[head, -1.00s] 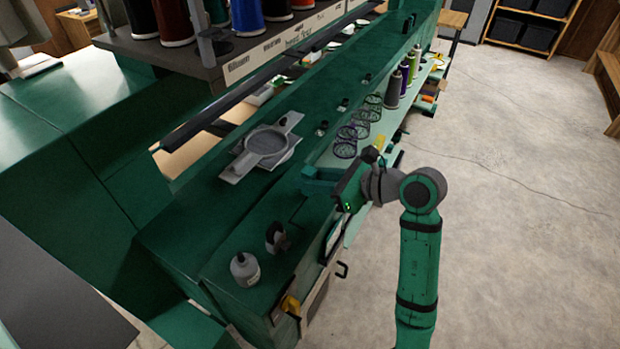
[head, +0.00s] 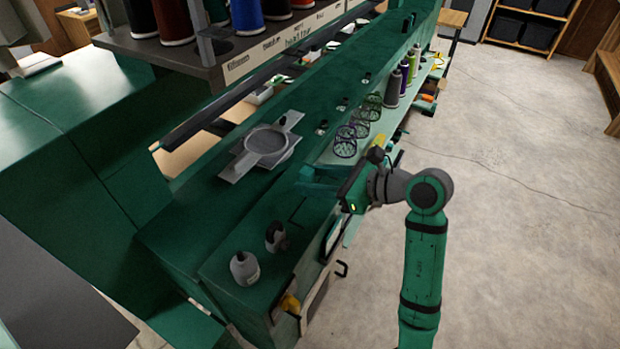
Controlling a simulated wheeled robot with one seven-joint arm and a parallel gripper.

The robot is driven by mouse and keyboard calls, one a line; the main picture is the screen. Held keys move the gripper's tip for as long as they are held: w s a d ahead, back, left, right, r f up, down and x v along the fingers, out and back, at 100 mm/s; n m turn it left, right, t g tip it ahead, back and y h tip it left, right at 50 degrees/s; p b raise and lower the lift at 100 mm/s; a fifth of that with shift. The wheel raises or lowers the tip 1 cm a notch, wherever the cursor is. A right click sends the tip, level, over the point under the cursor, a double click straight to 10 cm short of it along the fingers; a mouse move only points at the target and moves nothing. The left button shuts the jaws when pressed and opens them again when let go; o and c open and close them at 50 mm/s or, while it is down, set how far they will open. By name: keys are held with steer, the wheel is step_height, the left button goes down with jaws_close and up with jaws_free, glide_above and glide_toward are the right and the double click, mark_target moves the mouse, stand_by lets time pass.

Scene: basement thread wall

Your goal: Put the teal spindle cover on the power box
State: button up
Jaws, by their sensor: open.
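My gripper (head: 316,182) is open, with its fingers pointing left over the long green machine bed (head: 305,210). The teal shapes around the fingers are blurred against the green bed. I cannot single out the teal spindle cover there or elsewhere. I also cannot say for sure which part is the power box. The green box-like near end of the bed (head: 228,305) has a panel and a yellow part (head: 289,303) on its side.
A grey plate with a round dish (head: 265,145) lies left of my gripper. Mesh cylinders (head: 345,147) and thread cones (head: 392,88) line the right-hand shelf. The floor at right is clear.

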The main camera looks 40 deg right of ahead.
steer(key=v, duration=1)
steer(key=shift+s+d+r, duration=0.15)
steer(key=shift+s+d, duration=0.05)
steer(key=shift+s, duration=0.1)
